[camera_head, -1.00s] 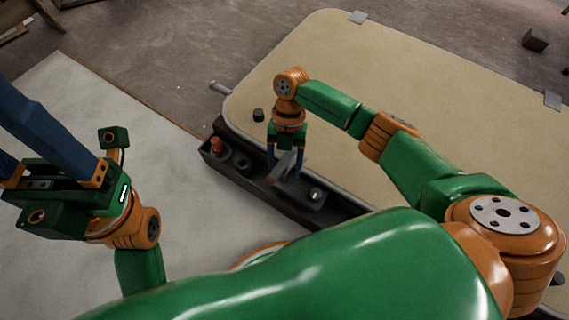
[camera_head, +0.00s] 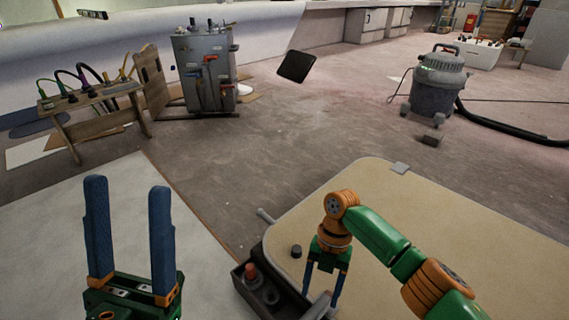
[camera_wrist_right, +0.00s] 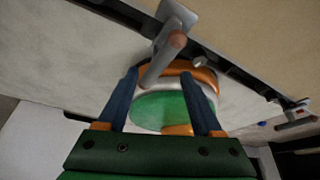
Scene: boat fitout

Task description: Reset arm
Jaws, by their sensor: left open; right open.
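My left gripper (camera_head: 127,186) is at the lower left of the head view, open and empty, with its two blue fingers pointing up the picture. My right gripper (camera_head: 321,297) is open and points down over the dark tray (camera_head: 240,287). A grey tool (camera_head: 319,307) shows by its fingertips at the bottom edge. In the right wrist view the right gripper (camera_wrist_right: 160,74) has its blue fingers apart, and a grey tool (camera_wrist_right: 152,70) with a brownish end shows in the gap. I cannot tell whether the fingers touch it.
The tray holds an orange-red piece (camera_head: 250,270) and lies along the edge of a beige board (camera_head: 400,225). A small dark cylinder (camera_head: 296,251) stands on the board. A wooden bench (camera_head: 90,100), grey cabinet (camera_head: 205,75) and vacuum (camera_head: 437,85) stand farther back on open floor.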

